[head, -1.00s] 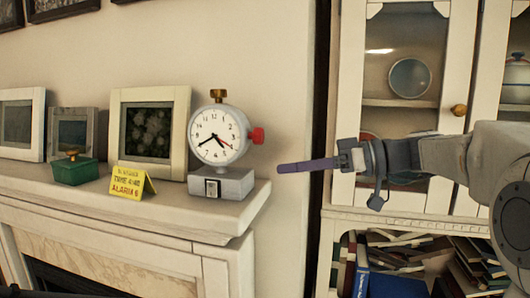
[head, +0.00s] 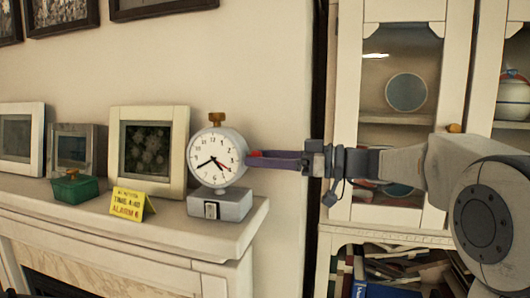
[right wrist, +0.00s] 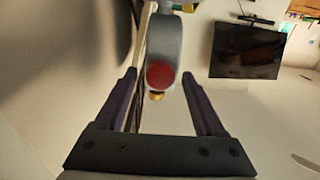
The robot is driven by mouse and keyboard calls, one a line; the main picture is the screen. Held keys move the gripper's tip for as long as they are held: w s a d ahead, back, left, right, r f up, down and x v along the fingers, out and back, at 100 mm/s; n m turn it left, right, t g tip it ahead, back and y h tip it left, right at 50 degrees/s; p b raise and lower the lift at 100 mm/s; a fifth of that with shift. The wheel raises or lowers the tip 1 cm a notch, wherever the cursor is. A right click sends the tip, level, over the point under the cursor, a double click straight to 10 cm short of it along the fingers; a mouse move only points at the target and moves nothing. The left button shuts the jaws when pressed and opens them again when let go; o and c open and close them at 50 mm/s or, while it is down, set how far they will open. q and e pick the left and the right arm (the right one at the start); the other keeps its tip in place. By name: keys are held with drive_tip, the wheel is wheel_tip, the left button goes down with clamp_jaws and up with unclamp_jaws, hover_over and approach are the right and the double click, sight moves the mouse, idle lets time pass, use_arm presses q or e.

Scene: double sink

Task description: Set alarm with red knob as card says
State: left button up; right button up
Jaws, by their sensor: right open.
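The alarm clock (head: 217,158) stands on a grey base (head: 220,204) at the mantel's right end. Its long black hand points near 8 and a red hand points to the lower right, near 4. The red knob (head: 255,153) is on the clock's right side; it also shows in the right wrist view (right wrist: 160,75). The yellow card (head: 128,204) reads ALARM 6 on its lower line; the line above is blurred. My right gripper (head: 263,160) is open with its fingers (right wrist: 159,77) on either side of the knob, gaps visible. My left gripper is out of view.
The mantel (head: 170,228) also holds a green box (head: 75,187) and several picture frames (head: 150,149) left of the clock. A white cabinet (head: 345,120) with shelves of books stands at the right, behind my right arm. A brass knob (head: 216,119) tops the clock.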

clamp_jaws()
drive_tip(key=shift+f, duration=0.1)
drive_tip(key=shift+w+m+b, duration=0.1)
drive_tip(key=shift+m+b, duration=3.6)
drive_tip(key=shift+m, duration=2.2)
unclamp_jaws()
